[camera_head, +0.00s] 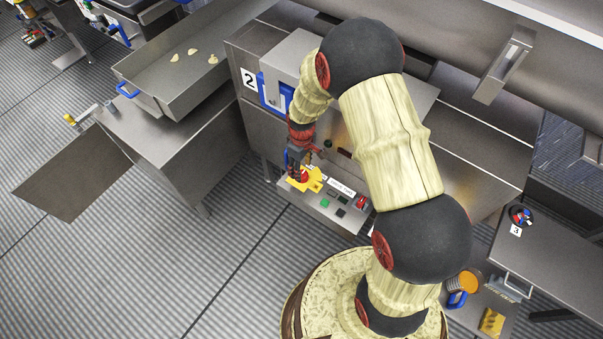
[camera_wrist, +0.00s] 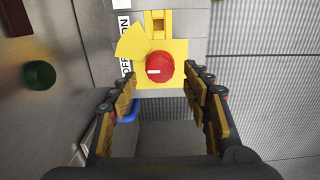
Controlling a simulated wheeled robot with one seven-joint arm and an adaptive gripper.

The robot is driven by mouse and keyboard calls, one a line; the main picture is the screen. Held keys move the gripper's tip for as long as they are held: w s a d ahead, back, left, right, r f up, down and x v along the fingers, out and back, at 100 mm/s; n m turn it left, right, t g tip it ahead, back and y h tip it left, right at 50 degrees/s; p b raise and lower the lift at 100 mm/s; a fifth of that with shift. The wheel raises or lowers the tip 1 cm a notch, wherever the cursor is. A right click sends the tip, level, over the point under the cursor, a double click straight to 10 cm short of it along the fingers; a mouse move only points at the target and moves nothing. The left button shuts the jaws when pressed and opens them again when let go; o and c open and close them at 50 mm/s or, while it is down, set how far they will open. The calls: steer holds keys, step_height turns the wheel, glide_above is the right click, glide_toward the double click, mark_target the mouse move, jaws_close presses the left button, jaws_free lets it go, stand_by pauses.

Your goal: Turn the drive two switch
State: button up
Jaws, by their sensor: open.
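A round red rotary knob (camera_wrist: 160,69) with a white mark sits on a yellow plate in the wrist view, beside a white OFF/ON label (camera_wrist: 125,45). My gripper (camera_wrist: 162,82) is open and empty, its fingers to the left and right of the knob. I see no contact with the knob. In the head view my gripper (camera_head: 297,160) hangs over the yellow plate (camera_head: 313,178) at the left end of the control panel (camera_head: 322,203), partly covering the knob. I cannot read a drive two name on the panel.
The panel also carries a green button (camera_head: 325,203), dark buttons (camera_head: 341,212) and a red switch (camera_head: 361,202). A steel machine marked 2 (camera_head: 248,78) stands behind it. A steel tray (camera_head: 165,95) holds pale pieces at the left. The ribbed floor in front is clear.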

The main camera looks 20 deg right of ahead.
mark_target(312, 174)
step_height(312, 174, down, 4)
steer(key=shift+r+b, duration=0.1)
steer(key=shift+b, duration=0.35)
steer(key=shift+c, duration=0.9)
jaws_close()
